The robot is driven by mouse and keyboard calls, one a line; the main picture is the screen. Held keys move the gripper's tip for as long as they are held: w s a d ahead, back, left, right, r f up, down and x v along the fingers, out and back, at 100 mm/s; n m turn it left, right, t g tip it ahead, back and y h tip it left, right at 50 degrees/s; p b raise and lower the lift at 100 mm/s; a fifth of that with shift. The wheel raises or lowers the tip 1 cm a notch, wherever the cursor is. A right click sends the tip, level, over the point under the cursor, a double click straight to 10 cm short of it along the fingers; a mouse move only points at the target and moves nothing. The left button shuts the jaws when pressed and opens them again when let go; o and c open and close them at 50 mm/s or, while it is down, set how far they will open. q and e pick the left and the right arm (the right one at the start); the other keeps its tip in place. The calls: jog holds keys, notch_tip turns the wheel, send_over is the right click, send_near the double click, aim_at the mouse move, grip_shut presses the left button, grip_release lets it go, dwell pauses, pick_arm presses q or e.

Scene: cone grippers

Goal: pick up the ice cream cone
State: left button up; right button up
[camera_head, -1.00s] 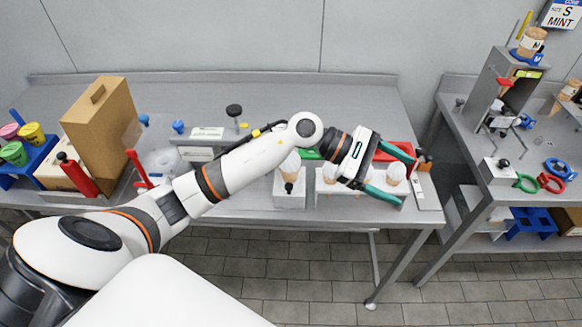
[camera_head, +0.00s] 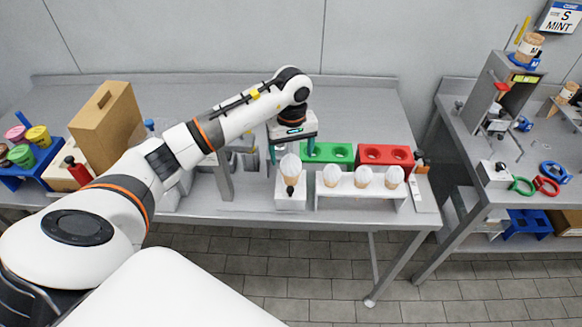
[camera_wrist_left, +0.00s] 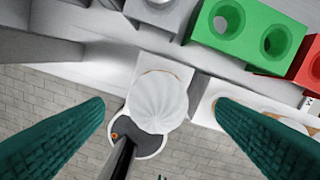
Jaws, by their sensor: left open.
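An ice cream cone with a white swirled top (camera_head: 290,165) stands upright at a small white stand (camera_head: 290,203) near the table's front edge. My left gripper (camera_head: 291,148) is open and points down just above and behind this cone, apparently not touching it. In the left wrist view the white swirl (camera_wrist_left: 157,100) lies between the two spread teal fingers, with gaps on both sides. A dark rod (camera_wrist_left: 118,158) and a grey disc partly show below the swirl. My right gripper is not in view.
Three more white-topped cones (camera_head: 363,177) stand in a white rack just right. Behind it are a green two-hole holder (camera_head: 327,152) and a red one (camera_head: 386,155). A cardboard box (camera_head: 106,125) and colored tubs (camera_head: 38,135) stand left. The table's back is largely clear.

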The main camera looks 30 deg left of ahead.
aim_at(291, 165)
pick_arm(q)
jog(key=f+p, duration=0.1)
jog(key=f, duration=0.1)
jog(key=f+p, duration=0.2)
jog(key=shift+s+f, duration=0.2)
jog(key=shift+f, duration=0.6)
jog(key=shift+c, duration=0.2)
jog(key=c, duration=0.8)
